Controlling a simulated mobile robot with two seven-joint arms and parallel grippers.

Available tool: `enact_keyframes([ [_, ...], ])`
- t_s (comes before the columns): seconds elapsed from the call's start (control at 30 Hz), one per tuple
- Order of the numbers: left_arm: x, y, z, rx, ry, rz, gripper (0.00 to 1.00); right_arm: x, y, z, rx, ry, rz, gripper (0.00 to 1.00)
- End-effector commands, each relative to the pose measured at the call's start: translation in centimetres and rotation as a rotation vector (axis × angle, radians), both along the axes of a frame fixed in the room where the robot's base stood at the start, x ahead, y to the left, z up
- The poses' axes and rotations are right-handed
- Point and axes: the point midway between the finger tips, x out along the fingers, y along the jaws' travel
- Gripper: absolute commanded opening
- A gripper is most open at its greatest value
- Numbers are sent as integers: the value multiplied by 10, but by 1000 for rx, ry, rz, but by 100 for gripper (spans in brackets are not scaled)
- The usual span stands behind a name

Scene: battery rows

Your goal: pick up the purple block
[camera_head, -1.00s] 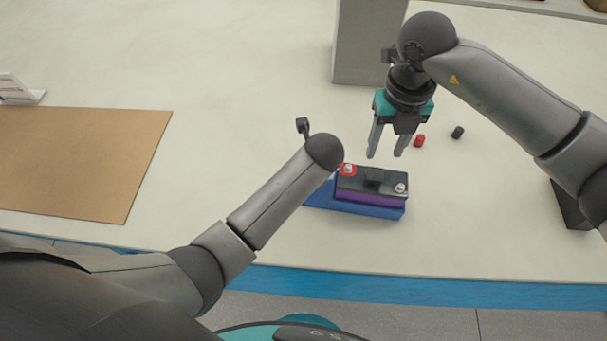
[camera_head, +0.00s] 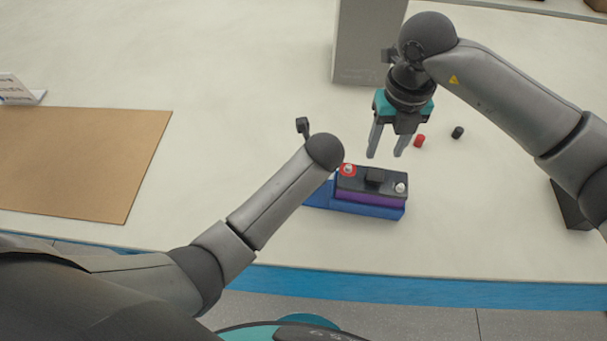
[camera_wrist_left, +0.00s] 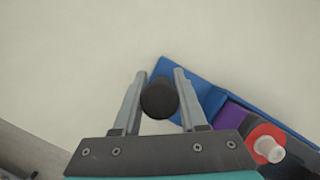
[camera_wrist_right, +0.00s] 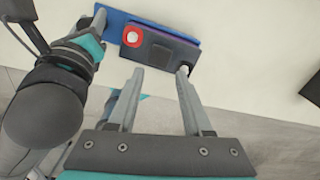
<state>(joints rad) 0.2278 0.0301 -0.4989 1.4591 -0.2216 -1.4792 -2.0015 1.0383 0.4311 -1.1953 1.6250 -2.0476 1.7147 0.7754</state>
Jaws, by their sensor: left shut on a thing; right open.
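The purple block (camera_head: 368,197) has a dark top with a red-ringed terminal at its left end and a pale terminal at its right. It sits on a blue tray (camera_head: 322,196). It also shows in the left wrist view (camera_wrist_left: 231,115) and right wrist view (camera_wrist_right: 162,47). My left gripper (camera_wrist_left: 160,74) is shut on a round black piece (camera_wrist_left: 159,99), beside the blue tray's end; my forearm hides this gripper in the head view. My right gripper (camera_head: 386,155) is open and empty, pointing down behind the block, apart from it.
A red cap (camera_head: 419,141) and a black cap (camera_head: 457,132) lie right of my right gripper. A grey box (camera_head: 366,45) stands at the back. A brown board (camera_head: 80,160) lies on the left. A dark box (camera_head: 570,205) is at the right. The table between board and tray is clear.

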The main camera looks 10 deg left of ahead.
Motion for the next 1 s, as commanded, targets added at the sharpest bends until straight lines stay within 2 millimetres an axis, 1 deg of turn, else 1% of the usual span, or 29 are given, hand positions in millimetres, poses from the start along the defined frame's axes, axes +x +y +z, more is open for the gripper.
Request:
enact_keyframes([
  [0.03,0,0,0,0,0,0,0,0,0,0,0,0,0,51],
  [0.1,0,0,0,0,0,0,0,0,0,1,0,0,-6,59],
  [0.13,0,0,0,0,0,0,0,0,1,2,1,-1,-15,60],
  [0.4,0,0,0,0,0,0,0,-3,5,29,2,0,-193,60],
  [0.47,0,0,0,0,0,0,0,-4,5,30,1,1,-220,60],
  [0.57,0,0,0,0,0,0,0,-5,5,19,0,5,-240,60],
  [0.7,0,0,0,0,0,0,0,-5,5,-7,-2,6,-241,60],
  [0.8,0,0,0,0,0,0,0,-5,5,-22,-1,4,-240,60],
  [1.0,0,0,0,-1,1,0,0,-4,4,-36,0,1,-238,60],
])
